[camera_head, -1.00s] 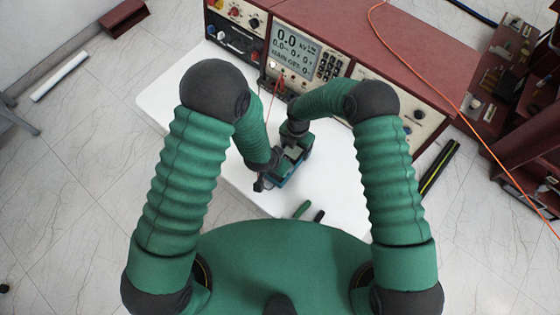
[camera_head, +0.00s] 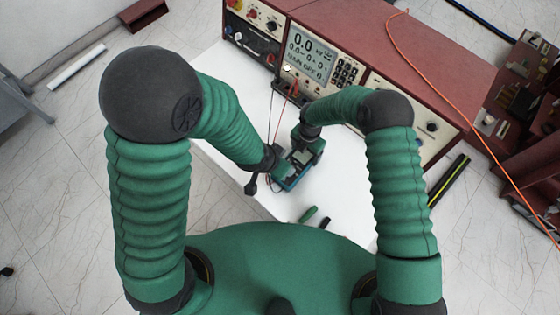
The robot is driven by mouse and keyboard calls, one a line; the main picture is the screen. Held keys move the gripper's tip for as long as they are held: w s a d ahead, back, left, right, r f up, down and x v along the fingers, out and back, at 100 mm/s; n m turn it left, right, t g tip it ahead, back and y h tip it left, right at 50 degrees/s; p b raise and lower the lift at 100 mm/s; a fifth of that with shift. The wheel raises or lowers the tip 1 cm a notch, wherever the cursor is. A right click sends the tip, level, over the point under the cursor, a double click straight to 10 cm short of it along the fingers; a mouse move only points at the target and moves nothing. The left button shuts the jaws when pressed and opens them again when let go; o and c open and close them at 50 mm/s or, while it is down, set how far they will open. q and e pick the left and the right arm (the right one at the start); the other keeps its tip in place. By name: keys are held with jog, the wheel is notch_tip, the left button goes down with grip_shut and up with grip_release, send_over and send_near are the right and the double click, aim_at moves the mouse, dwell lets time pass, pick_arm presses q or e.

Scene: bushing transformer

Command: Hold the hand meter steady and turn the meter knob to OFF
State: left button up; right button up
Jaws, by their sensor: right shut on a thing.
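The hand meter (camera_head: 297,176), a small teal-edged box with a grey face, is above or on the white table (camera_head: 248,78) in front of the instrument console. My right gripper (camera_head: 306,150) is shut on the hand meter at its upper right side. My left gripper (camera_head: 268,180) is at the meter's left side, with a dark part sticking out to the lower left. Its fingertips are too small and covered to tell open from shut. The meter knob is hidden or too small to make out.
The red console (camera_head: 365,45) with a lit display (camera_head: 307,55) stands along the table's back. Red leads run down from it near the meter. A green-handled tool (camera_head: 308,214) lies at the table's front edge. An orange cable (camera_head: 425,70) crosses the console.

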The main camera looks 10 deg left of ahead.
jog(key=o, duration=1.9)
